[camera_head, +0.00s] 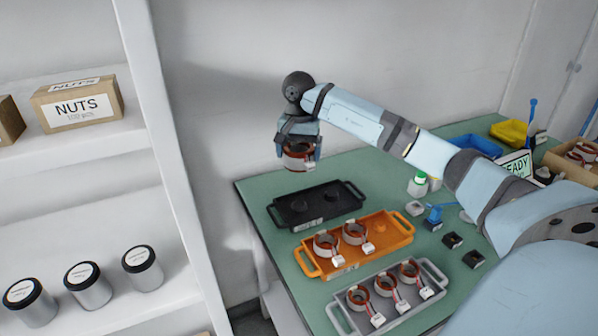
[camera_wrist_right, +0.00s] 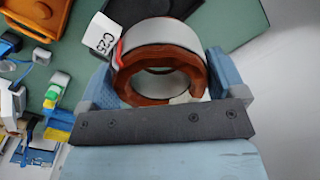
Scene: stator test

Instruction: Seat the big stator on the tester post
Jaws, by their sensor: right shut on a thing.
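My right gripper (camera_head: 299,148) is shut on a big stator (camera_head: 298,160), a copper-brown ring with a pale band. It holds the stator in the air above the table's far left end, behind the black tray. In the right wrist view the stator (camera_wrist_right: 162,50) sits between the two blue fingers, with a white tag (camera_wrist_right: 101,35) hanging at its left. Two similar stators (camera_head: 326,244) stand in the orange tray (camera_head: 313,262). A screen reading "READY" (camera_head: 517,164) stands at the right, partly hidden by my arm. I cannot make out the tester post. My left gripper is not in view.
The black tray (camera_head: 285,217) holds no stators. The grey tray (camera_head: 345,320) holds three smaller stators. A green-capped bottle (camera_head: 418,185), a blue tool (camera_head: 435,213) and small dark blocks lie near my right arm. A shelf (camera_head: 160,160) stands left of the green table (camera_head: 252,190).

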